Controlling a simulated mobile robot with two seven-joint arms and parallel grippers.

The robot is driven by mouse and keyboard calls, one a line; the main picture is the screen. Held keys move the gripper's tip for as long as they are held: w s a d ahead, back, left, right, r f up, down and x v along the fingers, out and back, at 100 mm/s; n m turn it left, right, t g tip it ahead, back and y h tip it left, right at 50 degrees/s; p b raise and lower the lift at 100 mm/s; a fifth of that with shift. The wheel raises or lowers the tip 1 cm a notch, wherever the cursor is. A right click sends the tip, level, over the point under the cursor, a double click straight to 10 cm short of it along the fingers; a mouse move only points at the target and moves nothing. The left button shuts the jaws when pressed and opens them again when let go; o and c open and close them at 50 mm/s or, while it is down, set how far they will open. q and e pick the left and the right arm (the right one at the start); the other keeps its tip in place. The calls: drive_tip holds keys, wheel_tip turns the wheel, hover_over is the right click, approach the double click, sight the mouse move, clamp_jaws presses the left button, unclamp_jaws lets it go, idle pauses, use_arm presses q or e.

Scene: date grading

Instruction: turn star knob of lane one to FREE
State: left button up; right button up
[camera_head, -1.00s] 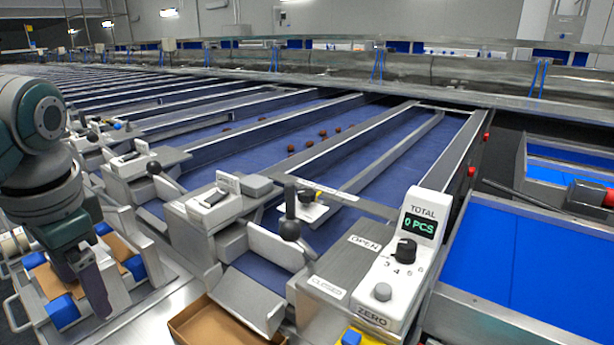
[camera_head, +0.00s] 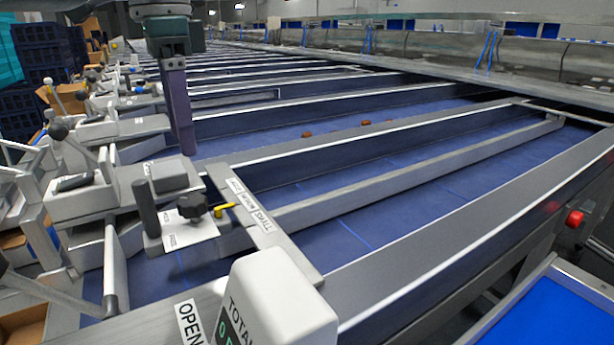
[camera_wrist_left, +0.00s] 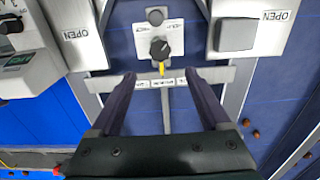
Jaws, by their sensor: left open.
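The black star knob (camera_head: 193,204) sits on a white labelled plate (camera_head: 183,231) at the near end of the lane divider. A small yellow pointer (camera_head: 224,209) lies beside it, over the crossbar side. My left gripper (camera_head: 187,150) hangs above and beyond the knob, apart from it, its fingers pointing down. In the left wrist view the knob (camera_wrist_left: 159,49) shows ahead of the spread fingers (camera_wrist_left: 158,74), roughly centred between them, with nothing held. The plate's small lettering is too blurred to read. My right gripper is not in view.
A dark upright handle (camera_head: 146,208) stands just left of the knob plate. A labelled crossbar (camera_head: 265,235) spans the lane, and the white TOTAL counter box (camera_head: 278,300) stands in front. Several dates (camera_head: 307,134) lie on the blue belt of a farther lane.

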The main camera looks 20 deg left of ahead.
sight(191, 200)
use_arm(q)
drive_tip(key=f, duration=0.9)
drive_tip(key=shift+s+a+f+b, duration=0.15)
drive_tip(key=shift+s+f+b, duration=0.05)
drive_tip(key=shift+f+b, duration=0.15)
clamp_jaws()
